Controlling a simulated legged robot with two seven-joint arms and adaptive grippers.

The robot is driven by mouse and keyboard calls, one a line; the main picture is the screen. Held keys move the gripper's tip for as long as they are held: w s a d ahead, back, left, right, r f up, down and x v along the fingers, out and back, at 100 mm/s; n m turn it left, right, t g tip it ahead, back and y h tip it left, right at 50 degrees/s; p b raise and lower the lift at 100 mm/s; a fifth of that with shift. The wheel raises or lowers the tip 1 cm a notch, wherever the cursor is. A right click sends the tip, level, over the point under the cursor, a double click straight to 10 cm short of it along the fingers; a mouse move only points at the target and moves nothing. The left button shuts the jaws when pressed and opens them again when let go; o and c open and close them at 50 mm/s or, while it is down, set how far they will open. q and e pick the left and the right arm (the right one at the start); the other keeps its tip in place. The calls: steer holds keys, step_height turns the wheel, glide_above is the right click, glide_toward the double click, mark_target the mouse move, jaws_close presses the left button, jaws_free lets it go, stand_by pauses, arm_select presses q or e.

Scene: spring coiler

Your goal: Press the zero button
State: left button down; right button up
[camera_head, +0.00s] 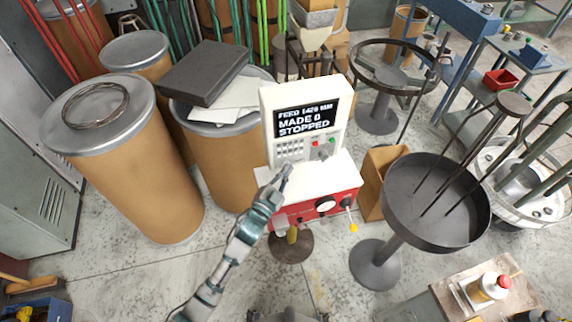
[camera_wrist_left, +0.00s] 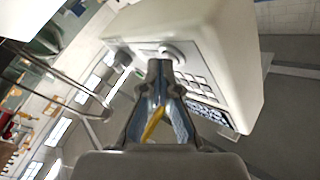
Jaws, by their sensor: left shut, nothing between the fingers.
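The white control box (camera_head: 268,100) stands on a red-fronted machine. Its lit display (camera_head: 305,119) reads a feed length, "MADE 0" and "STOPPED". Below the display are a keypad (camera_head: 289,147), a red button (camera_head: 316,143), a green button (camera_head: 332,141) and a dark knob. The zero label is too small to read. My left gripper (camera_head: 286,171) is shut and empty, just below and in front of the keypad. In the left wrist view its fingertips (camera_wrist_left: 160,64) point at the panel near a round knob (camera_wrist_left: 172,50), beside the keypad (camera_wrist_left: 196,83); contact cannot be told.
The red machine front (camera_head: 300,213) has a dial and a yellow-tipped lever (camera_head: 353,228). Brown drums (camera_head: 135,165) stand at the left. A dark round tray on a stand (camera_head: 440,240) is close at the right. A cardboard box (camera_head: 372,192) stands beside the machine.

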arm_select(q)
steer(key=shift+s, duration=0.1)
steer(key=shift+s+d+p, duration=0.3)
steer(key=shift+s+p, duration=0.05)
steer(key=shift+s, duration=0.35)
steer(key=shift+s+d+p, duration=0.25)
steer(key=shift+s, duration=0.55)
steer(key=shift+s+d+p, duration=0.25)
steer(key=shift+s+d, duration=0.05)
steer(key=shift+s, duration=0.45)
steer(key=shift+s+d+p, duration=0.25)
steer(key=shift+s, duration=0.55)
